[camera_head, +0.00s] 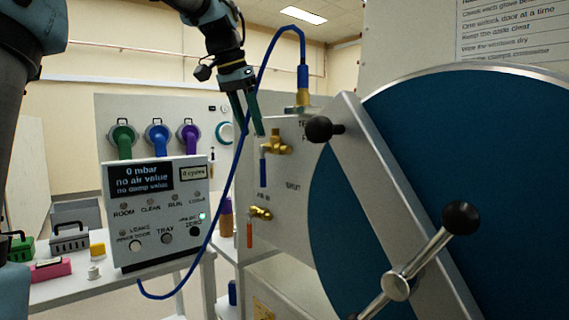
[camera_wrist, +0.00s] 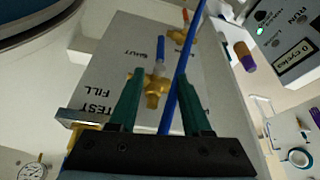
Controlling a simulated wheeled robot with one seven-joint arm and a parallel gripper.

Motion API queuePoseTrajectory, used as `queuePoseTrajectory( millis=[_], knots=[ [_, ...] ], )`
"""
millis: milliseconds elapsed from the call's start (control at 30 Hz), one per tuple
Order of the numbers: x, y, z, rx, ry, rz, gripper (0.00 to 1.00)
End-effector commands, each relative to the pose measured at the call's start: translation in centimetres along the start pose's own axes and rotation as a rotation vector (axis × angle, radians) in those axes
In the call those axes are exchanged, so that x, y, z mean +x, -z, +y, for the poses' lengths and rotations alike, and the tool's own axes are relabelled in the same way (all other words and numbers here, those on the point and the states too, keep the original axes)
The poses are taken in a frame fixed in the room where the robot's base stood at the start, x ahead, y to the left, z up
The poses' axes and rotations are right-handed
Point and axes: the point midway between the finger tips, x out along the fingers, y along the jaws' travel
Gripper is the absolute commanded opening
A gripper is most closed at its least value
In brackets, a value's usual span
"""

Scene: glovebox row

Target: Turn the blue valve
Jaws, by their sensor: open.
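The blue valve has a brass body with a blue lever (camera_head: 263,172) that hangs straight down on the grey panel. In the wrist view its blue lever (camera_wrist: 160,50) shows just beyond the fingertips, pointing toward the word SHUT. My gripper (camera_head: 250,130) is above and beside the valve in the head view, with its green fingers pointing down. In the wrist view my gripper (camera_wrist: 162,74) is open, and the brass body (camera_wrist: 153,88) appears between the fingers. I cannot tell how much depth separates them; nothing is gripped.
A blue hose (camera_head: 234,170) loops past the panel and crosses between the fingers in the wrist view. An orange-lever valve (camera_head: 250,233) sits lower. A large blue round door (camera_head: 470,130) with a bar and knobs stands right. A readout box (camera_head: 158,210) stands left.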

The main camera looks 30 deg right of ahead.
Motion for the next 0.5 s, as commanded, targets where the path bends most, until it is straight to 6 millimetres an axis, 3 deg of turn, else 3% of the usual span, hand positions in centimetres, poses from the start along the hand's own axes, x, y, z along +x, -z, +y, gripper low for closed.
queuePoseTrajectory(
  millis=[167,500],
  knots=[
    [2.1,0.0,0.1,0.001,-0.002,-0.002,0.48],
    [8.2,-0.1,0.0,-0.003,-0.002,-0.003,0.48]
  ],
)
